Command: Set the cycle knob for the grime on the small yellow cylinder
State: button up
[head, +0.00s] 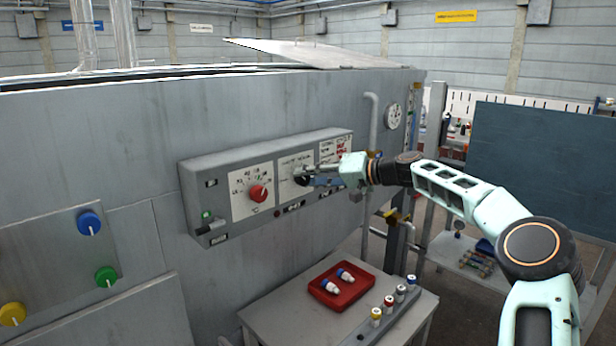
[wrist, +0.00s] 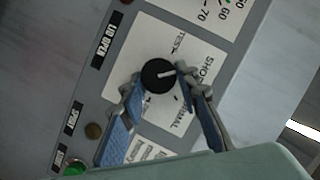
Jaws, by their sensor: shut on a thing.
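My gripper (head: 306,176) is at the control panel on the grey machine, its fingers closed on the sides of the black knob (wrist: 157,76). In the wrist view the knob's white pointer line points right, towards a label starting "SHO". Parts of other labels, "TES" and "MAL", show around it; the fingers hide some lettering. A small cylinder with a yellow top (head: 376,312) stands at the front of a row on the table. Its grime cannot be made out at this size.
A red knob (head: 258,193) with a numbered dial sits left of the black one. The table (head: 290,322) holds a red tray (head: 326,299) with two blue-and-white cylinders. Blue, green and yellow knobs are on a panel at the far left. A raised lid (head: 320,50) tops the machine.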

jog(key=shift+f+m+y, duration=0.1)
jog(key=shift+m+y, duration=0.3)
jog(key=shift+m, duration=0.3)
jog(key=o, duration=1.2)
jog(key=shift+c, duration=0.2)
jog(key=v, duration=1.2)
jog(key=shift+w, duration=0.1)
